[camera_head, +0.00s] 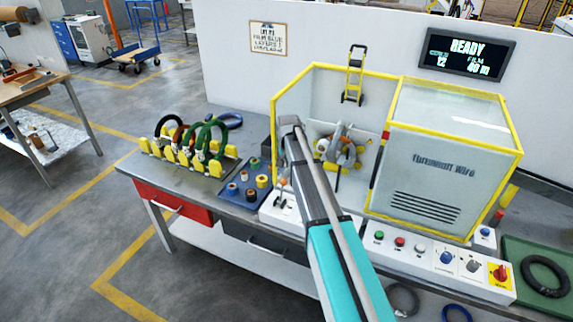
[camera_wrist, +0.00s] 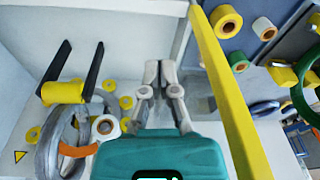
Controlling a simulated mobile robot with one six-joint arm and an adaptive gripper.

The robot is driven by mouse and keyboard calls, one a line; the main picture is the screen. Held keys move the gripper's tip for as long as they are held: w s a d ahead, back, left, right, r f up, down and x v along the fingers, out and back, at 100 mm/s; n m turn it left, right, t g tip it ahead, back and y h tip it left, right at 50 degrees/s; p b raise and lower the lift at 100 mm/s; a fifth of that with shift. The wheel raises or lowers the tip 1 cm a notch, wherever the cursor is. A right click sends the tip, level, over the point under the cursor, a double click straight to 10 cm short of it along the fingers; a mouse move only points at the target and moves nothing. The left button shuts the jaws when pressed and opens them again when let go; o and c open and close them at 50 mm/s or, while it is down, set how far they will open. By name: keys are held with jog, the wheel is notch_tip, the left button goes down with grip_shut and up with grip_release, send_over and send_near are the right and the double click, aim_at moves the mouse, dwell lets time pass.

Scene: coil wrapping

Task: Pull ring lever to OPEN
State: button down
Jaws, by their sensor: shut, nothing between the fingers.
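A white box (camera_head: 273,217) with a small dark lever (camera_head: 281,201) on it stands at the bench front, left of my arm in the head view. I cannot read a label on it. The machine's ring (camera_head: 343,152) is inside the yellow-framed enclosure. It also shows at the left of the wrist view as a grey ring (camera_wrist: 55,140), with an orange band and yellow rolls around it. My gripper (camera_wrist: 161,65) is shut and empty, apart from the ring and to its right in the wrist view. My arm hides the gripper in the head view. No lever is clear in the wrist view.
A yellow frame post (camera_wrist: 226,85) stands close right of my gripper. A blue mat with tape rolls (camera_head: 244,187) and a rack of coils (camera_head: 187,150) lie left. A control panel (camera_head: 440,258) is right. The screen (camera_head: 466,54) reads READY.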

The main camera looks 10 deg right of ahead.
aim_at(282, 190)
jog(key=shift+w+f+b, duration=0.15)
jog(key=shift+f+b, duration=0.8)
jog(key=shift+f, duration=0.15)
jog(key=shift+w+f+b, duration=0.15)
jog(key=shift+f+b, duration=0.75)
jog(key=shift+f, duration=0.15)
jog(key=s, duration=0.1)
jog(key=s+a+r+p, duration=0.1)
jog(key=s, duration=0.1)
jog(key=shift+a+r, duration=0.1)
jog(key=shift+s+a, duration=0.2)
jog(key=shift+s, duration=0.1)
jog(key=shift+a, duration=0.15)
jog(key=shift+s+r+t+h, duration=0.25)
jog(key=shift+s+t+h, duration=0.15)
jog(key=shift+t, duration=0.1)
